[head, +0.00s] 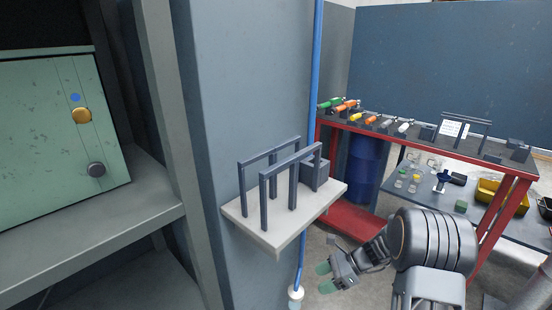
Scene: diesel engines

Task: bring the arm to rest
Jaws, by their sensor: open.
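My gripper (331,277) is at the lower middle of the head view, at the end of my arm, which comes in from the lower right. Its two greenish fingertips are apart with nothing between them. It hangs in free air, below and to the right of a small white shelf (271,237) on the grey-blue wall. My arm's thick ribbed joint shows to the right of the gripper.
The shelf carries a dark metal rack (264,193) and a grey box (320,176). A blue pipe (317,60) runs down the wall. A red bench (386,137) holds colourful-handled tools. A lower table (425,196) holds jars and a yellow bin (489,191). A green panel (55,150) stands at left.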

